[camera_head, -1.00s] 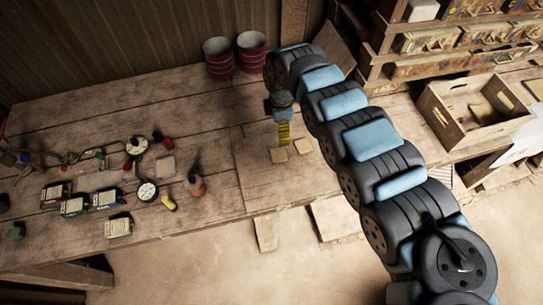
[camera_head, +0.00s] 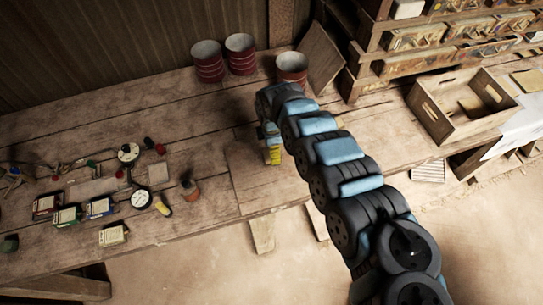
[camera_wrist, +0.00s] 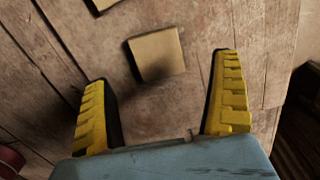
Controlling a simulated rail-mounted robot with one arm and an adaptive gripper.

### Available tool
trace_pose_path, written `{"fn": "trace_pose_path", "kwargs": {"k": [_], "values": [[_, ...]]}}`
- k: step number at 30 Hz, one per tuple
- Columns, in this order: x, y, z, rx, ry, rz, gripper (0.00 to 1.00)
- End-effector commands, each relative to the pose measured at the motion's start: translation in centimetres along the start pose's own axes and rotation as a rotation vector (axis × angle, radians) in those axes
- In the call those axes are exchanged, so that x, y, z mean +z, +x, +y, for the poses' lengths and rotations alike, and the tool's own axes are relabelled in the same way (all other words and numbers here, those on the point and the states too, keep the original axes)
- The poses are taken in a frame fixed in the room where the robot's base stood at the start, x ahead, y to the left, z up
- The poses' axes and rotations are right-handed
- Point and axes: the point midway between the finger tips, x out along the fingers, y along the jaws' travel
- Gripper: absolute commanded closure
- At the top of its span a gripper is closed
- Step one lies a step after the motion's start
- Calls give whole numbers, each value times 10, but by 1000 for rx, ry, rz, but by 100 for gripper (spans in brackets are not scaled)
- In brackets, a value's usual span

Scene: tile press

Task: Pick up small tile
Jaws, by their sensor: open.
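A small square tan tile (camera_wrist: 157,53) lies flat on the wooden table in the wrist view, ahead of my gripper and between the lines of its fingers. A second tan tile (camera_wrist: 103,4) is cut off by the top edge. My gripper (camera_wrist: 164,75) is open, with its yellow ribbed fingers wide apart and nothing between them. A dark shadow falls on the near side of the first tile. In the head view my gripper (camera_head: 273,156) points down over the table board, and I cannot make out the tiles there; the gripper and arm seem to cover them.
Red cans (camera_head: 207,62) stand at the back of the table. Gauges (camera_head: 140,198) and small boxes (camera_head: 67,216) crowd the left side. A wooden crate (camera_head: 440,122) stands on the right.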

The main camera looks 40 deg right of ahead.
Motion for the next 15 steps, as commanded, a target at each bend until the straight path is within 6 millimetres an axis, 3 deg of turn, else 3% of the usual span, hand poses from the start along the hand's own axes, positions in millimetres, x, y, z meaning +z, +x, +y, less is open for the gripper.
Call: {"fn": "trace_pose_path", "kwargs": {"k": [15], "values": [[-2,38,2,1,-1,3,6]]}}
